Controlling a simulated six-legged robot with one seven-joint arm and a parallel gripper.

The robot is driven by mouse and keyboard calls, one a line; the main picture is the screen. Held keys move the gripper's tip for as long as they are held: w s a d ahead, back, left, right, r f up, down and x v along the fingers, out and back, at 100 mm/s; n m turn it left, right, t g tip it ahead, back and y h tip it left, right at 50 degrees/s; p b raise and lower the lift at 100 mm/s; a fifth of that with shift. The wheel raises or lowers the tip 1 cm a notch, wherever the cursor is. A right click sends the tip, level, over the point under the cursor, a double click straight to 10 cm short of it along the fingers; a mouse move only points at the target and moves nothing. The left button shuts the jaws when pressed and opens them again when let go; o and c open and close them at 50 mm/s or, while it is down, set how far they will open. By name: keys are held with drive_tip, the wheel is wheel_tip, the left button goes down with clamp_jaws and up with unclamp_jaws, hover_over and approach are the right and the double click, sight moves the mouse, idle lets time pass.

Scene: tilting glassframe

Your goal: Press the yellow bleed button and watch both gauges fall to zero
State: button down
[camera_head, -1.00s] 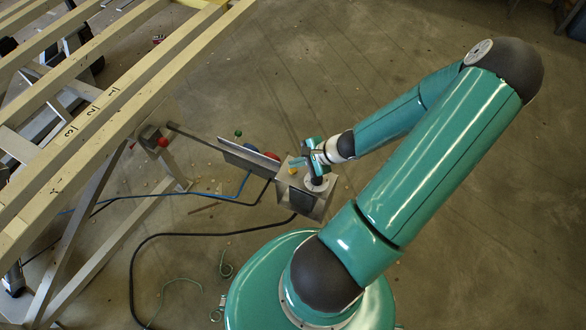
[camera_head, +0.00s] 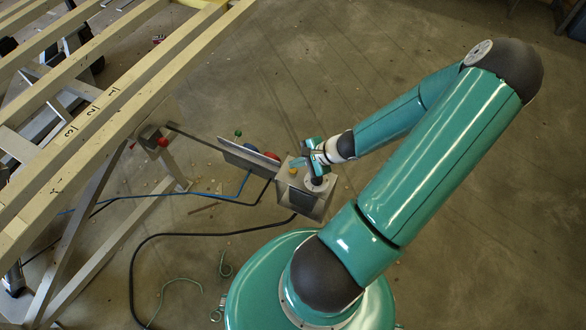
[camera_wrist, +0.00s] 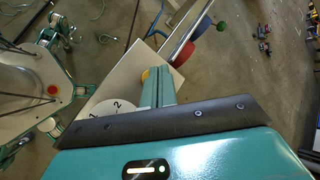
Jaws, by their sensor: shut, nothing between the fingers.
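The yellow bleed button (camera_head: 293,171) sits on top of a grey box (camera_head: 312,207) in the head view. In the wrist view the yellow button (camera_wrist: 146,75) is partly hidden behind my fingers. My gripper (camera_head: 299,162) is shut and empty, its fingertips close to the button. I cannot tell whether they touch it. The wrist view shows my shut fingers (camera_wrist: 157,68) pointing toward the box top. A pale round dial marked 1 and 2 (camera_wrist: 108,107) lies beside the button. No gauge face or needle can be made out in either view.
A red round part (camera_head: 272,156), a green knob (camera_head: 238,133) and a grey plate (camera_head: 245,156) adjoin the box. A red ball (camera_head: 163,142) is near the slatted wooden frame (camera_head: 110,95) at left. Black (camera_head: 180,235) and blue hoses cross the floor.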

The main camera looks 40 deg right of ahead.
sight(296, 170)
drive_tip(key=shift+f, duration=0.4)
drive_tip(key=shift+f, duration=0.35)
idle(0.5)
idle(0.3)
drive_tip(key=shift+r, duration=0.8)
drive_tip(key=shift+r, duration=2.5)
